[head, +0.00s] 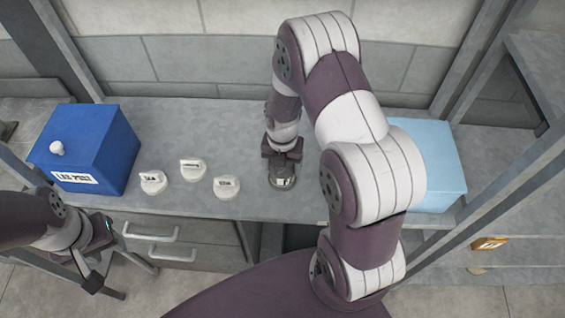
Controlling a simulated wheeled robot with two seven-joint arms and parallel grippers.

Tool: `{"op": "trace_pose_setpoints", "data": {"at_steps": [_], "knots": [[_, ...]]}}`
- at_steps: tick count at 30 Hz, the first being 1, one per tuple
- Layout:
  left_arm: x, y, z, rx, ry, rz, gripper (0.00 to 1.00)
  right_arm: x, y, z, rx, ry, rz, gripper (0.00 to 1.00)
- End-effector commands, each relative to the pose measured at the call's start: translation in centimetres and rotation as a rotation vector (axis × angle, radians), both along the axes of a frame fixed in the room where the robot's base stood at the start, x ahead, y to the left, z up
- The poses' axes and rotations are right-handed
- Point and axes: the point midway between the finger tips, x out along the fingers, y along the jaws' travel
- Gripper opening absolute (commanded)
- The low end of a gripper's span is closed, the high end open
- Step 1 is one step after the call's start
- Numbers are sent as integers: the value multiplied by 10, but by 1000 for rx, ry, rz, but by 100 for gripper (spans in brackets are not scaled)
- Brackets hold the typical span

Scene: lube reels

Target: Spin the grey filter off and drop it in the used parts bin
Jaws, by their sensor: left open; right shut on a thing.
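A round dark grey part (283,185), which looks like the grey filter, is at the bench top under my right gripper (282,160). My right gripper points down and is shut on it; the fingers and wrist hide part of it. I cannot tell whether it is still seated or loose. A dark blue box (105,140) with a white knob and a white label stands at the left of the bench; its label is too small to read surely. My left gripper (92,268) is open and empty, low at the left in front of the bench.
Three white labelled round parts (226,188) sit on the bench between the blue box and my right gripper. A light blue box (440,165) stands at the right, partly behind my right arm. Drawer handles (150,234) stick out below the bench edge. Metal posts frame both sides.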

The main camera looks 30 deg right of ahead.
Motion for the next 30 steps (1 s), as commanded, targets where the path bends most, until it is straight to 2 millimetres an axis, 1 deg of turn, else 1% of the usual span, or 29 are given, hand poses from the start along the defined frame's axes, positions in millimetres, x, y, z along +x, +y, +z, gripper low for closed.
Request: {"op": "trace_pose_setpoints", "data": {"at_steps": [1, 3, 6, 12, 13, 15, 26, 30], "knots": [[0, 0, 5, 0, 0, 0, 43, -1, 0, 2, 0, 2, 87, 32], [0, 0, 8, 0, 0, 0, 43, -1, 0, 1, 0, 2, 230, 32], [0, 0, 9, 0, 0, 0, 43, -1, 0, 0, 0, 2, 353, 32], [0, 0, 8, 0, 0, 0, 43, -1, 0, -1, 1, 3, 370, 32], [0, 0, 8, 0, 0, 0, 43, -1, 0, -1, 1, 3, 370, 81], [0, 0, 8, 0, 0, 0, 43, -1, 0, -1, 1, 3, 369, 100], [0, 0, 9, 0, 0, 0, 43, 0, 0, 1, 0, 1, 367, 100], [0, 0, 21, 0, 0, 0, 43, 0, 0, 14, 0, 0, 367, 100]]}}
